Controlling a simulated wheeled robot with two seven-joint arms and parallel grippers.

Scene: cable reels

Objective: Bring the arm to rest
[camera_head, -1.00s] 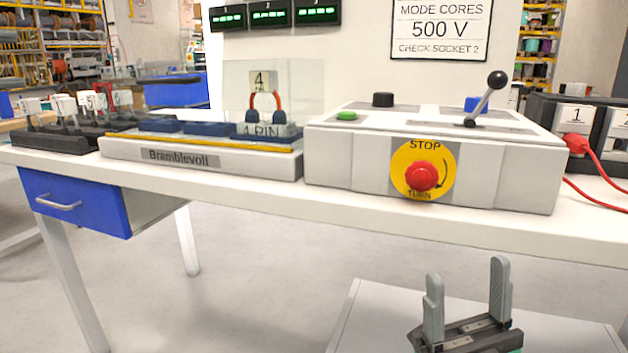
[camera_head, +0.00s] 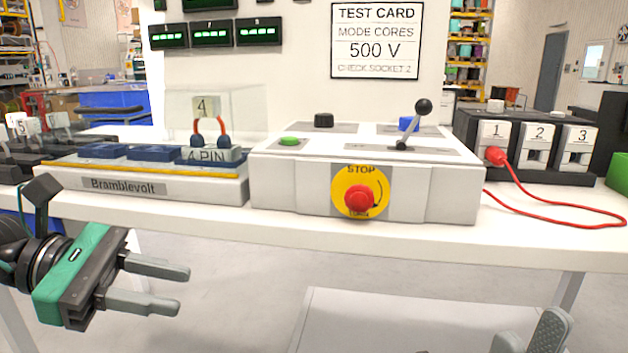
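My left gripper (camera_head: 180,290) is at the left, in front of the bench edge and below the Bramblevolt unit (camera_head: 200,187). Its two grey fingers point right, apart, with nothing between them. My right gripper (camera_head: 530,330) shows only its fingertips at the bottom right, low in front of the bench. They are apart with nothing seen between them; the rest of it is cut off by the frame.
The white bench (camera_head: 330,236) carries a tester box with a red stop knob (camera_head: 360,199) and a lever (camera_head: 413,123). A red cable (camera_head: 545,200) runs from socket 1 (camera_head: 496,137). A pale low surface (camera_head: 400,320) lies below the bench.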

